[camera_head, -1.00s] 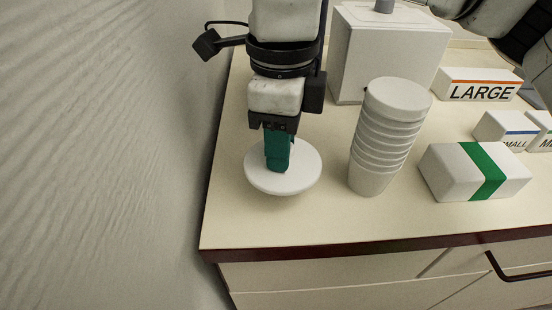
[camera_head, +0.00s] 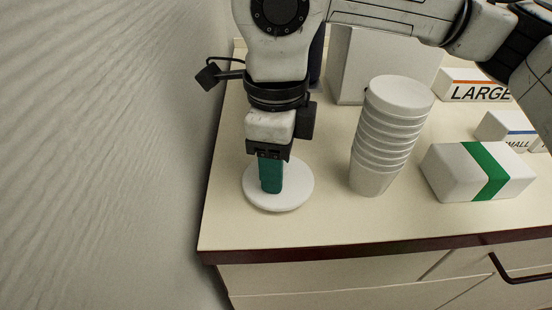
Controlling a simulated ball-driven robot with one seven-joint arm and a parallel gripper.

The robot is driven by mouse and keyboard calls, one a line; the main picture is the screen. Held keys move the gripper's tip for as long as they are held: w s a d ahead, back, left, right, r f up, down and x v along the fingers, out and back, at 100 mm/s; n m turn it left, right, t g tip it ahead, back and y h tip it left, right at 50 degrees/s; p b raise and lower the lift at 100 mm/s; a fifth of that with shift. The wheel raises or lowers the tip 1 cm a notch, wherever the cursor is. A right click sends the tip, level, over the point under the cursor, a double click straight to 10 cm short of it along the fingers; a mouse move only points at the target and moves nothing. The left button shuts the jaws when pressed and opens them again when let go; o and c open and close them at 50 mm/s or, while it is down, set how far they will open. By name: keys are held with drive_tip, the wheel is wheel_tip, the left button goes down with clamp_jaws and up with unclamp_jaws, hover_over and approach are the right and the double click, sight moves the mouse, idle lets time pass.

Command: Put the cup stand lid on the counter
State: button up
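The cup stand lid (camera_head: 298,190) is a white round disc at the left of the counter, near the wall. It lies flat, at or very near the counter top; I cannot tell for sure that it touches. My gripper (camera_head: 271,188) points down from above with its green fingers close together at the lid's middle. It appears shut on the lid, though the gripped part is hidden by the fingers. The cream counter (camera_head: 330,222) has a dark red front edge.
A leaning-looking stack of white cups (camera_head: 385,140) stands right of the lid. A white box with a green stripe (camera_head: 475,172) is farther right. A tall white container (camera_head: 385,60) and a LARGE box (camera_head: 475,86) are behind. The counter's front left is clear.

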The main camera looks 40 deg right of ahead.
drive_tip(key=shift+o, duration=0.6)
drive_tip(key=shift+r, duration=0.25)
wheel_tip(320, 180, up, 12)
drive_tip(key=p, duration=0.2)
drive_tip(key=shift+f, duration=0.1)
idle(1.1)
